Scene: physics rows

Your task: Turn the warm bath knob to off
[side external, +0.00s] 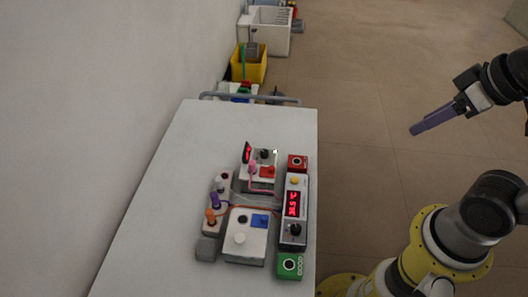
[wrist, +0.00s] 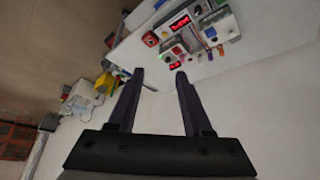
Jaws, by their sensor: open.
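A long white device with a red digital display (side external: 293,203) stands at the right of the instrument group; its black knob (side external: 295,230) is near its front end. A second white unit behind it has a tilted red display (side external: 247,152) and a black knob (side external: 265,154). I cannot read which is the warm bath, nor the knob settings. In the wrist view two red displays, one upper (wrist: 180,22) and one lower (wrist: 175,66), show at the top. My gripper (side external: 416,130) is open and empty, in the air right of the table; its fingers (wrist: 160,73) are spread in the wrist view.
The white table (side external: 160,210) is clear on its left side. A red button box (side external: 297,162) and a green one (side external: 290,265) flank the long device. A white control box (side external: 246,246) and colored probes (side external: 215,200) are close by. A yellow bucket (side external: 250,68) stands beyond the table.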

